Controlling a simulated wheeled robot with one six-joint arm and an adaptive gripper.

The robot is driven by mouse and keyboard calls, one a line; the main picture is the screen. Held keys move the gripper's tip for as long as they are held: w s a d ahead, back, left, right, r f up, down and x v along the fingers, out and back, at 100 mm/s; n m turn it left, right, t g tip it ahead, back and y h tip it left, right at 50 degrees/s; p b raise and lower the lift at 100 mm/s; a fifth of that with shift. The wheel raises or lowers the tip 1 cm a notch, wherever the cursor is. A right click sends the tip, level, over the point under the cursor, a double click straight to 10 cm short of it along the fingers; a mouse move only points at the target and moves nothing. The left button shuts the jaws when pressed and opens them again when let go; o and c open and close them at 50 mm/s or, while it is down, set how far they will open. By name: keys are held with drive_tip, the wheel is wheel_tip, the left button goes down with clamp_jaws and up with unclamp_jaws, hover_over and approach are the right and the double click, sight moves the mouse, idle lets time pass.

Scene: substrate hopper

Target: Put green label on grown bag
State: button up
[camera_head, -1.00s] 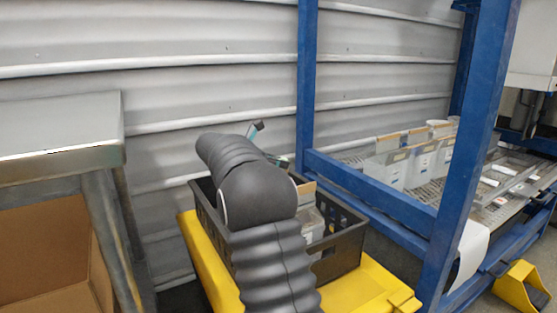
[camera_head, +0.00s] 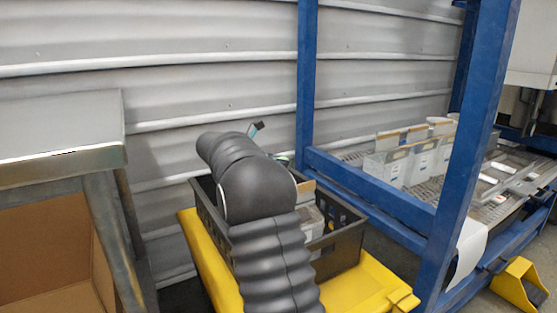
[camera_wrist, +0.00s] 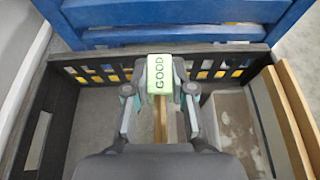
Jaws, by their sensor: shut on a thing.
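A green label block (camera_wrist: 160,75) marked GOOD sits between my gripper's fingertips (camera_wrist: 160,92) in the wrist view. My gripper is shut on it, above the inside of a black crate (camera_wrist: 62,130). A thin brown strip (camera_wrist: 160,125) shows below the label, between the fingers; I cannot tell what it belongs to. A bag with a speckled brown and grey face (camera_wrist: 235,130) is in the crate, right of the gripper. In the head view, my arm hides most of the gripper and the label; one fingertip (camera_head: 255,129) shows. A bag (camera_head: 309,220) shows in the crate (camera_head: 345,240).
The crate stands on a yellow cart (camera_head: 375,285). Brown boards (camera_wrist: 290,110) stand at its right in the wrist view. A blue frame (camera_head: 370,190) with several grey bags (camera_head: 420,160) is right. A metal table (camera_head: 60,125) over a cardboard box (camera_head: 45,250) is left.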

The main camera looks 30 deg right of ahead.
drive_tip(key=shift+f, duration=0.5)
drive_tip(key=o, duration=1.4)
wheel_tip(320, 180, up, 8)
drive_tip(key=p, duration=0.8)
drive_tip(key=shift+f, duration=0.1)
